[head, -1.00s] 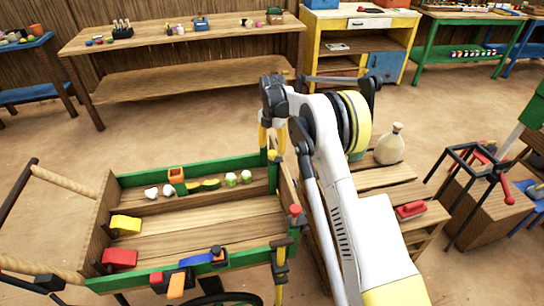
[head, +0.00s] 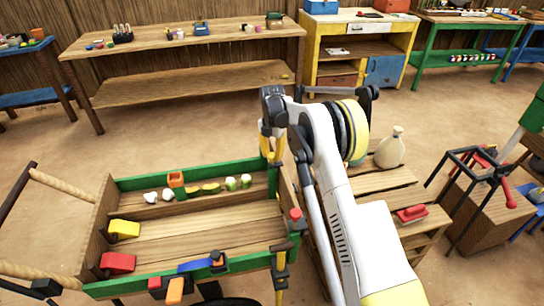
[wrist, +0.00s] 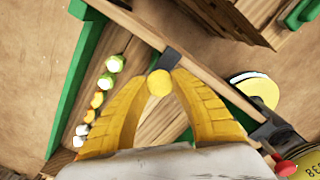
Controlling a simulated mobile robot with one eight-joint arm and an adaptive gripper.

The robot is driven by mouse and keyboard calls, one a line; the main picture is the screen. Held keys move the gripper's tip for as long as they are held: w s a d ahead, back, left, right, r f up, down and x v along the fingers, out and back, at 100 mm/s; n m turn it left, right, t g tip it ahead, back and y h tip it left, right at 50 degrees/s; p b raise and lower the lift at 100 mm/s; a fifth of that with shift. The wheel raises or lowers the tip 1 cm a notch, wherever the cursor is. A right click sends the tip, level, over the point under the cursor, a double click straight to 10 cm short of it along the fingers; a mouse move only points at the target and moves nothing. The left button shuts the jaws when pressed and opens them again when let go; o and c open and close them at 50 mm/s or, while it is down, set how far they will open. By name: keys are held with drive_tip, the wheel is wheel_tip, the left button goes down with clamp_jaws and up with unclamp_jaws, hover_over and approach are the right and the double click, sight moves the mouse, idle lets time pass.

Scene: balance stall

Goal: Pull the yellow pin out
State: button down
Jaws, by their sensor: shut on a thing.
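The yellow pin shows in the wrist view as a round yellow head (wrist: 159,83) between the fingertips of my gripper (wrist: 158,80). A dark bracket (wrist: 172,58) on the end wall of the wooden cart sits just beyond it. In the head view my gripper (head: 271,150) points down at the back right corner of the cart (head: 150,181), its yellow fingers closed in on the pin. The fingers hide most of the pin there. The pin's shaft is hidden in the wrist view, so I cannot tell how deep it sits.
The cart holds small white, green and orange pieces along its back rail, plus a yellow block (head: 124,228) and a red block (head: 118,262). A red knob (head: 295,214) stands on its right end. A slatted wooden stand with a pale sack (head: 391,149) is to the right.

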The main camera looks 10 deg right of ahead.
sight(272, 155)
wheel_tip(272, 155, up, 4)
drive_tip(key=shift+f+p, duration=0.1)
drive_tip(key=shift+p, duration=0.65)
drive_tip(key=c, duration=1)
unclamp_jaws()
wheel_tip(272, 155, up, 12)
drive_tip(key=shift+f, duration=0.1)
